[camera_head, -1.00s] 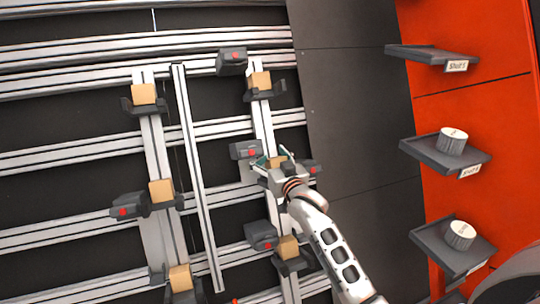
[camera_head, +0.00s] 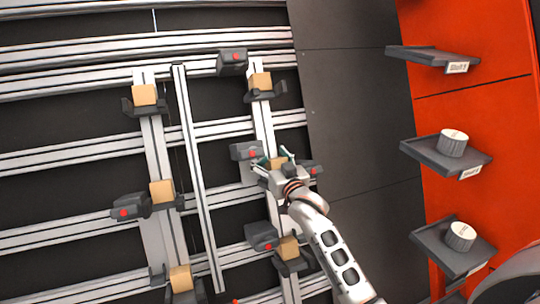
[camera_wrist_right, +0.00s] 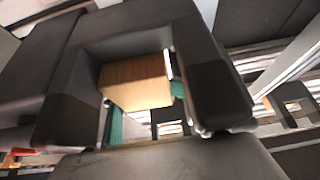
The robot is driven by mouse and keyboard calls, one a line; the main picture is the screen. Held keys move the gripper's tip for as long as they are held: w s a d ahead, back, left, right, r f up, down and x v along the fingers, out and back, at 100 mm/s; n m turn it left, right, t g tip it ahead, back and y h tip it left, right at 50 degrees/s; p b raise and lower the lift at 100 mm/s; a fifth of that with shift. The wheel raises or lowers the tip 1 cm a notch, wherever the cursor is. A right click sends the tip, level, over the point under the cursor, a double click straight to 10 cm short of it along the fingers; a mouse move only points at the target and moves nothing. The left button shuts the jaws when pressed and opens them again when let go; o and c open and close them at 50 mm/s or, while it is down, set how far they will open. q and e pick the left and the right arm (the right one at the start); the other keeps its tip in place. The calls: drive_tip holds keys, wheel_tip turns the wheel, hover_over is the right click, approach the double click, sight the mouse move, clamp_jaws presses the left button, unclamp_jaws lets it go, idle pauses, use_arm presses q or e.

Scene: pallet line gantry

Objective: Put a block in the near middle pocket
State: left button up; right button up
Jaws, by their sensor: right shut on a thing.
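My right gripper (camera_head: 276,161) is shut on a tan wooden block (camera_head: 279,162) at the middle pocket of the right-hand rail column, the one nearer my arm. In the right wrist view the block (camera_wrist_right: 138,83) sits between the teal fingertips, with the dark pocket walls (camera_wrist_right: 213,82) around it. I cannot tell whether the block touches the pocket's floor. My left gripper is not in view.
Other tan blocks sit in dark holders on both rail columns, such as the upper right block (camera_head: 260,80) and lower right block (camera_head: 289,247). Dark clamps with red dots, such as one clamp (camera_head: 244,150), flank the pocket. Shelves (camera_head: 428,158) with white round pieces stand right.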

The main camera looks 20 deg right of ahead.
drive_tip(key=f, duration=0.1)
drive_tip(key=d+f, duration=0.1)
drive_tip(key=shift+f+g, duration=0.3)
drive_tip(key=o, duration=2.1)
drive_tip(key=shift+s, duration=0.1)
drive_tip(key=shift+s+a+f, duration=0.25)
drive_tip(key=shift+s+f, duration=0.05)
drive_tip(key=shift+s, duration=0.1)
drive_tip(key=s, duration=0.3)
drive_tip(key=s+r, duration=0.1)
drive_tip(key=s, duration=0.3)
drive_tip(key=s+a+r, duration=0.1)
drive_tip(key=s, duration=0.3)
drive_tip(key=shift+r, duration=0.25)
drive_tip(key=shift+f, duration=0.1)
